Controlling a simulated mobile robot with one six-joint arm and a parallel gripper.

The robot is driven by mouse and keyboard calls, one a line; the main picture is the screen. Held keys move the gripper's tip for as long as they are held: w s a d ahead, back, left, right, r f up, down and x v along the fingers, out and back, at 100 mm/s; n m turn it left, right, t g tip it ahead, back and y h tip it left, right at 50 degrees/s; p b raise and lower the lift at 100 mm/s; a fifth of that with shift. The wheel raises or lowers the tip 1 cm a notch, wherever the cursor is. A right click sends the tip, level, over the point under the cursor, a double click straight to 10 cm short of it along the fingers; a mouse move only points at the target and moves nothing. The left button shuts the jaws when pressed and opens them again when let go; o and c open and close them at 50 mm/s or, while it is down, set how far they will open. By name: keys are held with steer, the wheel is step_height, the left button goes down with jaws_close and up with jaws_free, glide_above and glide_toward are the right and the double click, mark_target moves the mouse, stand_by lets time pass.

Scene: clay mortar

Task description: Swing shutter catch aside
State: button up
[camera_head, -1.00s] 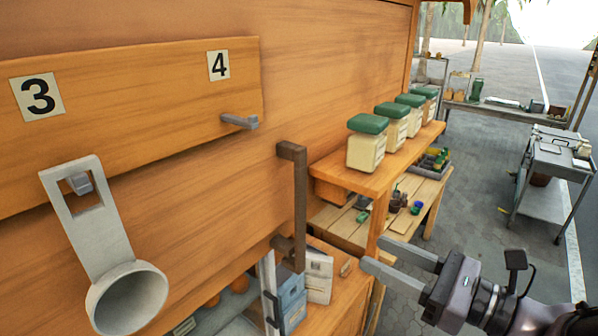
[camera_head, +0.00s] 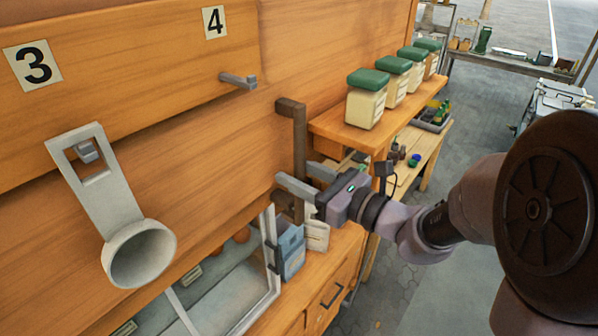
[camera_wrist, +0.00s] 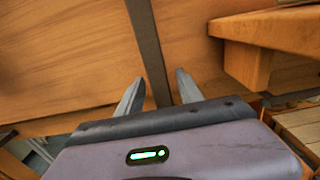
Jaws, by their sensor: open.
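A dark brown upright bar (camera_head: 299,138) with a block at its upper end is on the orange wooden shutter front (camera_head: 330,50); it looks like the catch. In the wrist view the bar (camera_wrist: 148,40) runs down between my two fingers. My gripper (camera_head: 296,175) is open, with one finger on each side of the bar's lower part. In the wrist view the gripper (camera_wrist: 159,78) shows clear gaps at both fingers. The bar's lower end is partly hidden behind my gripper in the head view.
A shelf (camera_head: 335,130) with several green-lidded jars (camera_head: 366,100) juts out just right of the bar. A grey ladle (camera_head: 140,252) hangs from a hook at left. An empty hook (camera_head: 238,81) sits under number 4. A blue box (camera_head: 291,250) stands below my gripper.

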jaws_close()
stand_by(1.3)
